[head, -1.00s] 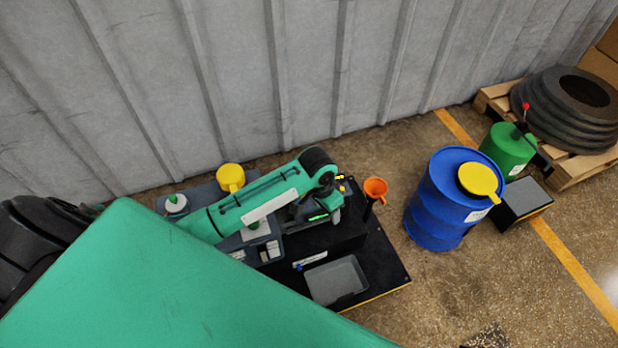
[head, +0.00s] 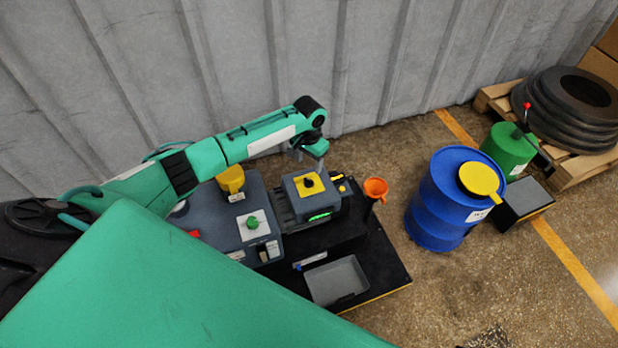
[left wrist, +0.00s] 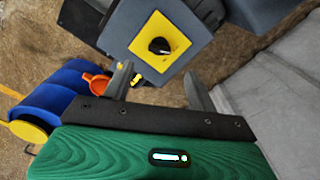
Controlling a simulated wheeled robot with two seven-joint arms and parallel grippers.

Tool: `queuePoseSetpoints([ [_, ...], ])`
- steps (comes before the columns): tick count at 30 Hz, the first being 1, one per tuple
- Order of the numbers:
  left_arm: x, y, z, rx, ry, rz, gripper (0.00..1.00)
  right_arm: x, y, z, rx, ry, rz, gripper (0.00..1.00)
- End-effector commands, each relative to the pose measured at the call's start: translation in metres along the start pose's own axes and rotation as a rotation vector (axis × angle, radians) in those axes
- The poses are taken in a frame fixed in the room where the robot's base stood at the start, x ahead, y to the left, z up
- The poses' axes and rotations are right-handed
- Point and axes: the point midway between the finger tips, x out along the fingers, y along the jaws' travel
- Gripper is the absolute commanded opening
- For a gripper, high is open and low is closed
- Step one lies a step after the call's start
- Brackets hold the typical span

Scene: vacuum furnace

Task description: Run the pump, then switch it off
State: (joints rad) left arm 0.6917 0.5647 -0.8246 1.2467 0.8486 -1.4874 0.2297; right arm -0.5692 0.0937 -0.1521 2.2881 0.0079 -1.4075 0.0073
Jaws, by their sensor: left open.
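A grey box (head: 298,210) with a yellow plate and a black rotary knob (head: 309,183) on top stands on the black bench (head: 383,255). A green light strip glows on its front. The black knob also shows in the left wrist view (left wrist: 160,46), beyond the fingers. A second grey unit (head: 232,207) beside it carries a green knob (head: 253,223) on a white plate. My left gripper (head: 308,153) is behind and above the black knob, apart from it. Its fingers (left wrist: 158,84) are open and empty. My right gripper is out of view.
An orange funnel (head: 376,187) stands at the bench's right. A grey tray (head: 340,281) lies at the front. A yellow cap (head: 230,179) is behind the second unit. A blue drum (head: 437,215) stands on the floor to the right. The grey wall (head: 235,75) is close behind.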

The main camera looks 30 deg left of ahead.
Motion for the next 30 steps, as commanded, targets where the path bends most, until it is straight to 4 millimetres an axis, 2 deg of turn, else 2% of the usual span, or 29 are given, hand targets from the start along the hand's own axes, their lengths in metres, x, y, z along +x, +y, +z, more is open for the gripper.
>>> queuePoseSetpoints([
  [1,0.015,0.001,0.001,0.0,-0.004,0.0,0.58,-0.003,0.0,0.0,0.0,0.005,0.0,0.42],
  [3,0.03,0.001,0.001,0.001,-0.004,0.001,0.58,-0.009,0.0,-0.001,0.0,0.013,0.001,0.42],
  [10,0.067,0.001,0.0,0.001,-0.001,0.001,0.58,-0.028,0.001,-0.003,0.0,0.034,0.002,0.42],
  [15,0.079,0.001,0.0,0.002,0.0,0.0,0.58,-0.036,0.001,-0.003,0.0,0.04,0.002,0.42],
  [24,0.081,0.001,0.0,0.002,0.0,0.0,0.58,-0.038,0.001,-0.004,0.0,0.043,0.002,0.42],
  [26,0.081,0.001,0.0,0.002,0.0,0.0,0.5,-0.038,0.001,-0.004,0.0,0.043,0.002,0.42],
  [30,0.081,0.001,0.0,0.002,0.0,0.0,0.23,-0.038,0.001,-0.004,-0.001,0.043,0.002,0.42],
])
